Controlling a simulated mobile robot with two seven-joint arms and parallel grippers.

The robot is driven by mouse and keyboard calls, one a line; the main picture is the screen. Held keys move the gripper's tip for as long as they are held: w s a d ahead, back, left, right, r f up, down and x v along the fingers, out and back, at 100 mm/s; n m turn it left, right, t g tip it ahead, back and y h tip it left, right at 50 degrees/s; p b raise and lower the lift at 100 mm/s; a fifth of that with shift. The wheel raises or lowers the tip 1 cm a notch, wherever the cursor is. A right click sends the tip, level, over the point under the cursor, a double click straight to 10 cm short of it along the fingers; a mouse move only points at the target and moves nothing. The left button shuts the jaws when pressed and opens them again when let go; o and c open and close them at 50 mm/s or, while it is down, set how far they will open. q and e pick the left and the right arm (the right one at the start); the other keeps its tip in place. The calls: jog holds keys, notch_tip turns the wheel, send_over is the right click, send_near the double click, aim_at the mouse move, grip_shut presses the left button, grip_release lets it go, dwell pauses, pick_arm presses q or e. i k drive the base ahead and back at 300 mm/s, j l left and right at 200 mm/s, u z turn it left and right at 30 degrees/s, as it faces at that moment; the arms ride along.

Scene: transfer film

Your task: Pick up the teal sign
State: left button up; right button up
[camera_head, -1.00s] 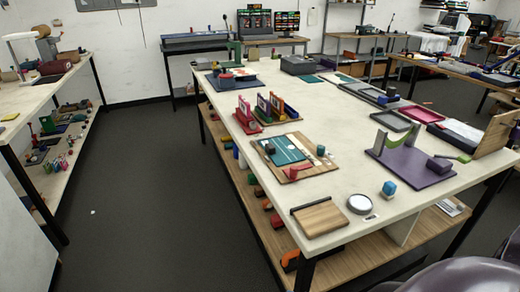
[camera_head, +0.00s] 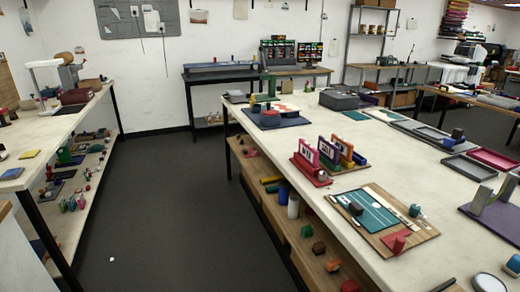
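No upright teal sign can be made out for certain. A flat teal panel (camera_head: 372,212) lies on a wooden board (camera_head: 420,236) on the long white table, with a small dark block on it. Farther back on the same table are small upright sign-like panels in red (camera_head: 308,158), purple (camera_head: 329,152) and orange (camera_head: 346,148). Flat teal sheets (camera_head: 357,115) lie farther back. Neither of my grippers is in view.
The long white table (camera_head: 283,152) fills the right side. A dark floor aisle (camera_head: 170,210) runs clear between it and the left bench (camera_head: 50,132). Its lower shelf (camera_head: 290,232) holds small coloured items. A narrow table (camera_head: 222,77) stands against the back wall.

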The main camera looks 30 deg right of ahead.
aim_at(372, 216)
jog(key=i+z, duration=0.4)
jog(key=i, duration=0.15)
jog(key=i+j+z, duration=0.2)
jog(key=i+z, duration=0.25)
jog(key=i+j+z, duration=0.1)
jog(key=i+z, duration=0.35)
jog(key=i+j+z, duration=0.2)
jog(key=z, duration=0.25)
jog(key=i+j+z, duration=0.3)
jog(key=z, duration=0.2)
jog(key=i+j+z, duration=0.15)
jog(key=j+z, duration=0.3)
jog(key=i+j+z, duration=0.15)
jog(key=j+z, duration=0.15)
jog(key=i+j+z, duration=0.1)
jog(key=j+z, duration=0.25)
jog(key=j, duration=0.2)
